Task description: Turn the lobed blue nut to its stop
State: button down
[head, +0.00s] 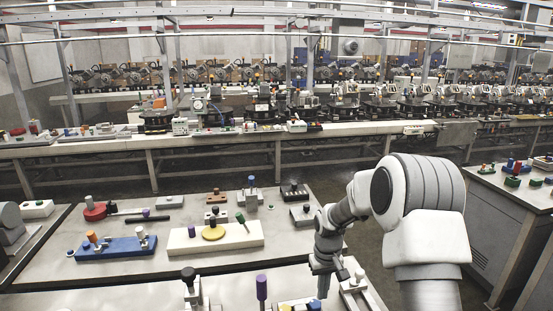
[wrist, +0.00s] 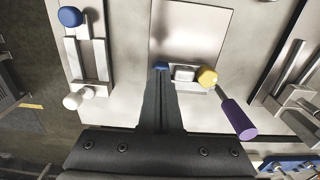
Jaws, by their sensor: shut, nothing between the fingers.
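A small blue part (wrist: 161,65), which looks like the lobed nut, shows just past my fingertips in the wrist view. It is mostly hidden by the fingers, so its lobes and turn angle cannot be made out. It sits on a pale metal plate (wrist: 190,35), beside a small silver block. My gripper (wrist: 161,75) is shut, with its two fingers together and nothing between them. The tips are at or over the near side of the blue part; I cannot tell whether they touch it. In the head view my gripper (head: 322,288) points down at the bottom edge.
A yellow hub (wrist: 207,77) with a purple-handled lever (wrist: 237,118) stands close right of the fingertips. A slide fixture with a blue knob (wrist: 70,16) and a white knob (wrist: 76,100) lies left. Metal bars stand at right. A blue block (head: 115,247) occupies the bench behind.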

aim_at(320, 305)
jog(key=shift+f, duration=0.1)
notch_tip(320, 305, down, 7)
jog(key=b, duration=0.4)
jog(key=shift+b, duration=0.35)
jog(key=shift+w+a, duration=0.1)
jog(key=shift+w, duration=0.25)
dwell(0.5)
